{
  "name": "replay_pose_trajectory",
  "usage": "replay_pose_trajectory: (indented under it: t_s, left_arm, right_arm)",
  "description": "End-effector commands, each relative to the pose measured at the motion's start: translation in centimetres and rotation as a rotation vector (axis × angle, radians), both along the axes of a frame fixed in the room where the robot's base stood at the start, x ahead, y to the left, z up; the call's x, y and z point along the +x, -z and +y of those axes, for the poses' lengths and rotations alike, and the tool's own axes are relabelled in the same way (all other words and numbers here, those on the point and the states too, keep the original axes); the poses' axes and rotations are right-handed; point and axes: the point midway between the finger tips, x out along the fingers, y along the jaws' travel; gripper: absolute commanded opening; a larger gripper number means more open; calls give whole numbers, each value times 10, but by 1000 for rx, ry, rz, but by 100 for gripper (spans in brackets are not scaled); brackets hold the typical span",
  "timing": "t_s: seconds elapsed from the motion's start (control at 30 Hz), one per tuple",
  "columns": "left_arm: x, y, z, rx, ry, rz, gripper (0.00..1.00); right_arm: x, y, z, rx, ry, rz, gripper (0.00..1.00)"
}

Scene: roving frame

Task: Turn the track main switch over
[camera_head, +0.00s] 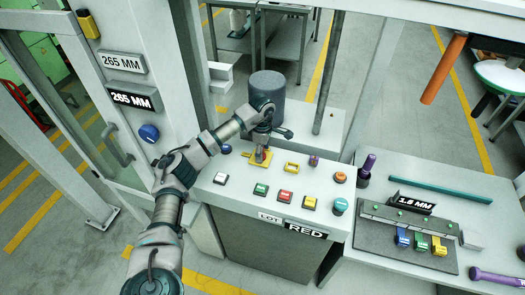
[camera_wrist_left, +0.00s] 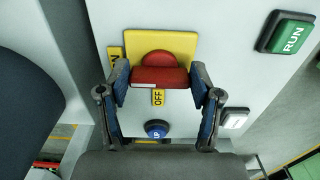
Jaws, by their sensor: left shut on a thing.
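The track main switch shows in the left wrist view as a red handle (camera_wrist_left: 160,77) on a yellow plate (camera_wrist_left: 186,44). A yellow OFF label (camera_wrist_left: 157,97) lies just below the handle, and a second yellow label, partly hidden, is at the left. My left gripper (camera_wrist_left: 160,85) is shut on the red handle, one finger at each end. In the head view my left gripper (camera_head: 262,155) points down at the yellow plate (camera_head: 257,172) on the console and mostly hides the handle. My right gripper is in neither view.
The console (camera_head: 240,193) carries a green button (camera_head: 261,189), a red button (camera_head: 285,196), a white button (camera_head: 220,178) and a blue button (camera_head: 226,149) near the switch. A yellow frame (camera_head: 292,168) is to its right.

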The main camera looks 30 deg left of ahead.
Motion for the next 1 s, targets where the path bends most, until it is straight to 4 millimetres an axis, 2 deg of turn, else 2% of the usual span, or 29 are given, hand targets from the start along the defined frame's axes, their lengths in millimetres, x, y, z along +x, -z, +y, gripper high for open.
replay_pose_trajectory:
  t_s: [0.17,0.37,0.7,1.0]
  left_arm:
    - [-1,0,3,4,-34,3,30]
    - [-1,-1,5,8,-137,4,30]
    - [-2,-1,7,9,-437,4,30]
    - [-3,0,7,13,-722,6,30]
  right_arm:
    - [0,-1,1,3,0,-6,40]
    - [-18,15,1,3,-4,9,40]
    - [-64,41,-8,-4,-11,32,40]
    - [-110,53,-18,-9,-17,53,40]
